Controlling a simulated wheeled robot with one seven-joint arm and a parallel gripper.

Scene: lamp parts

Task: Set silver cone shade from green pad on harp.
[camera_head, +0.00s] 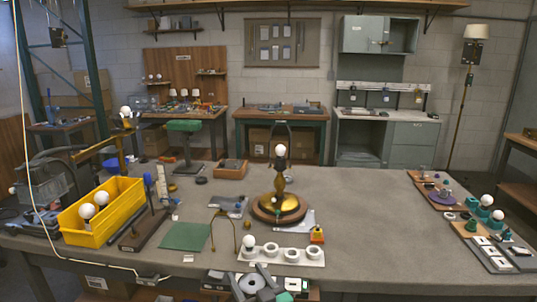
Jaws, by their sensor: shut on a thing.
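The green pad (186,236) lies bare on the near left of the workbench. The lamp (281,205) has a brass body and stands upright on a round wooden base in the middle of the bench. Its harp (289,135) is a thin dark loop rising around and above a white bulb (280,151), with no shade on it. My gripper (253,279) is low at the bottom edge, in front of the bench, shut on a grey piece (251,285) that looks like the silver cone shade. Its shape is mostly hidden and cut off by the frame.
A white holder (280,254) with round cups and a bulb stands in front of the lamp. A yellow bin (101,212) with bulbs is at left. A bent brass harp (223,229) stands beside the pad.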

